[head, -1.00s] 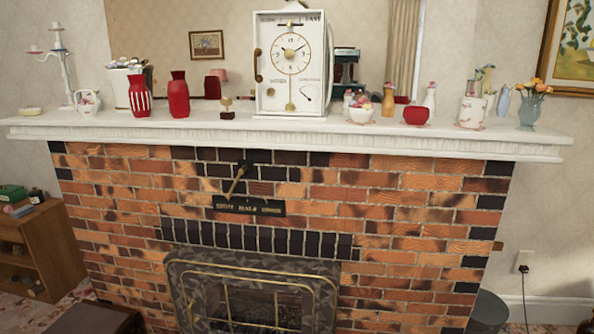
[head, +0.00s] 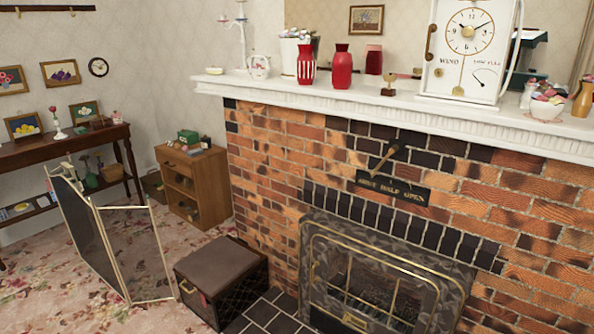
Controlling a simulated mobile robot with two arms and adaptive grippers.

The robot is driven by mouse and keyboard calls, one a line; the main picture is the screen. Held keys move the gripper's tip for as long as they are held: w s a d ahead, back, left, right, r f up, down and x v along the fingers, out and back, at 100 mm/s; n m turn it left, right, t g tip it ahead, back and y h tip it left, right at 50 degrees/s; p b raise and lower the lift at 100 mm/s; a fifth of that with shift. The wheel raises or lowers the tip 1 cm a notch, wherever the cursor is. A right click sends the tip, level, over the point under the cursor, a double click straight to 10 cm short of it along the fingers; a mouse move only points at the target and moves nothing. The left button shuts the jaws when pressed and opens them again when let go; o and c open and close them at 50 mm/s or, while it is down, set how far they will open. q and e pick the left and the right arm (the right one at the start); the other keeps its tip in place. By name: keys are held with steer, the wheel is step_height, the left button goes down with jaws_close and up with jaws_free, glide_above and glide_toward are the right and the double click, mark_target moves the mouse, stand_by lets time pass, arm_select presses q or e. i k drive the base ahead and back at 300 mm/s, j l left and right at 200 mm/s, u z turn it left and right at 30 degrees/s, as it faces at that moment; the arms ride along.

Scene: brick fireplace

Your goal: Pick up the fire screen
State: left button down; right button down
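A folding fire screen (head: 88,235) stands upright on the floral carpet at the left of the head view. It has dark mesh panels in a thin pale gold frame, with its panels set at an angle to each other. It stands apart from the fireplace (head: 375,285), to the left of a dark box. Neither of my grippers shows in the head view.
A dark lidded box (head: 222,280) stands on the floor between the screen and the hearth. A wooden cabinet (head: 193,180) and a side table (head: 75,150) stand behind. The white mantel (head: 400,112) holds vases and a clock. Carpet (head: 30,300) is open around the screen.

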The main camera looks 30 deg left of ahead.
mark_target(80, 217)
steer(key=i+u, duration=0.15)
steer(key=u, duration=1.85)
steer(key=j+u, duration=0.25)
steer(key=k+l, duration=0.05)
